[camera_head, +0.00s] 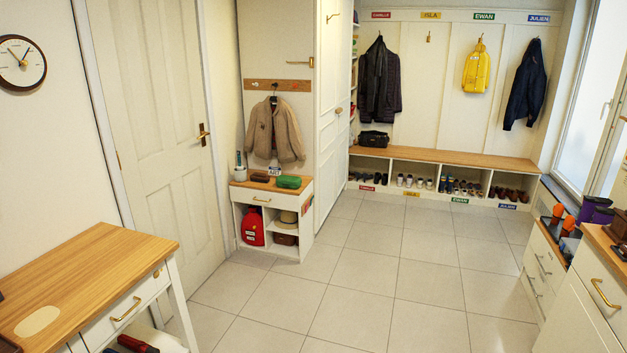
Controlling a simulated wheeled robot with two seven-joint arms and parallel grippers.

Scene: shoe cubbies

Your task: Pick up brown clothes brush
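A small brown object (260,178), which looks like a brush, lies on the wooden top of the small white cabinet (272,217) near the middle left. It is too small to tell for sure that it is the brown clothes brush. A green case (289,182) lies just right of it, and a grey-white container (240,170) stands to its left. Neither of my grippers is in view.
A wooden-topped table (90,270) fills the lower left. A white drawer unit (580,310) stands at the lower right. A bench with shoe cubbies (450,158) runs along the back wall. The tiled floor (350,270) between is clear.

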